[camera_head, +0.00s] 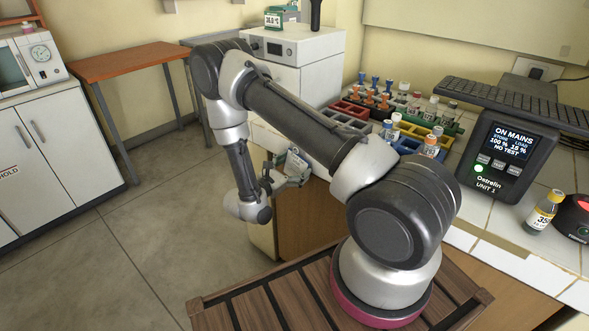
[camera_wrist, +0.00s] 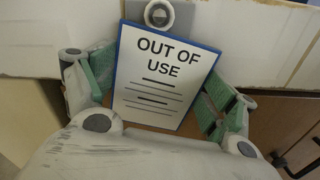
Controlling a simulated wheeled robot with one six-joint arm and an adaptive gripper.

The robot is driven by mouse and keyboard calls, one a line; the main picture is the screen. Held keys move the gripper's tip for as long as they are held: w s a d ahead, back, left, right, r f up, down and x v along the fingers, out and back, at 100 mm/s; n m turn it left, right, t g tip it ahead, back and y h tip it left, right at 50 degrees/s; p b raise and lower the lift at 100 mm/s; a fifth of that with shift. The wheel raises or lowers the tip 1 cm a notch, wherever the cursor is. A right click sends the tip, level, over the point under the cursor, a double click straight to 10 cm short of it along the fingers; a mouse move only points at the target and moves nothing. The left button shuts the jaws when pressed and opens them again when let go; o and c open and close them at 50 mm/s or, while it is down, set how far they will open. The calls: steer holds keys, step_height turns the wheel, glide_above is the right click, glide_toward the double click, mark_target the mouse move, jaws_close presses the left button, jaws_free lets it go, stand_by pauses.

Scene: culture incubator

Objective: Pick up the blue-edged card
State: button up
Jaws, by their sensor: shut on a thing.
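The blue-edged card (camera_wrist: 165,78) fills the middle of the wrist view. It is white, reads "OUT OF USE" and has several black lines below. The green-padded fingers of my gripper stand at its left and right edges, shut on it. In the head view my gripper (camera_head: 286,174) is beside the front left end of the bench, and the card (camera_head: 297,160) shows there only as a small pale patch, partly hidden by the gripper. A grey plate with a round metal piece (camera_wrist: 158,14) is behind the card's top edge; whether they touch I cannot tell.
An orange-topped table (camera_head: 125,62) and white cabinet (camera_head: 45,150) stand at left. The floor (camera_head: 130,240) between is clear.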

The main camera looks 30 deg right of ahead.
steer(key=v, duration=1.8)
